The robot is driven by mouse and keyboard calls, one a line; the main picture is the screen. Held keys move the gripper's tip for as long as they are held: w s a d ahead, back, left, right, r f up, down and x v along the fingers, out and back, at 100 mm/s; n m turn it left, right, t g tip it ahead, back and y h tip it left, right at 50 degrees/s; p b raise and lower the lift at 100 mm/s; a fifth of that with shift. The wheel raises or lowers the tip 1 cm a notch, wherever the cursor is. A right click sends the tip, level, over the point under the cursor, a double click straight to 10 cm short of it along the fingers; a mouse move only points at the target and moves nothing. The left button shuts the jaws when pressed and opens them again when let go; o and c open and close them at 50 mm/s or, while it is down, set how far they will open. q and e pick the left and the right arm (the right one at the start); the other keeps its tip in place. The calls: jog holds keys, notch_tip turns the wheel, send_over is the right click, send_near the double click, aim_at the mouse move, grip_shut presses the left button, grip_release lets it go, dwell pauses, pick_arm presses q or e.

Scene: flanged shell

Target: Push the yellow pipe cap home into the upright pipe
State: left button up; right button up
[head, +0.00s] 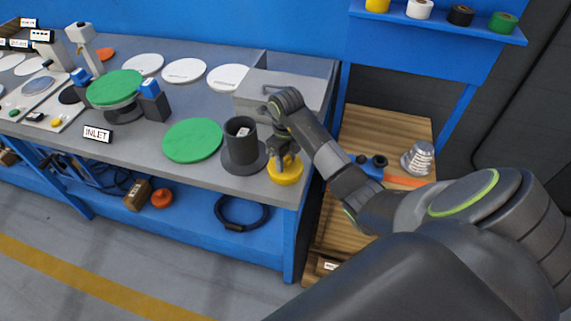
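The yellow pipe cap (286,174) is at the front right corner of the grey bench top, directly under my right gripper (285,156). The fingers are at the top of the cap; whether they are shut on it is too small to tell. The upright pipe (241,138) is a dark grey open cylinder on a round flange, just left of the cap. A small white label shows inside its mouth. The cap is beside the pipe, apart from its opening. My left gripper does not show.
A green disc (193,140) lies left of the pipe. Further left are a green disc on a stand (115,88), an INLET sign (97,134) and white discs (185,70). The bench's front edge is close to the cap.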

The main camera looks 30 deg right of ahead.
jog(key=c, duration=0.7)
jog(key=shift+r, duration=0.2)
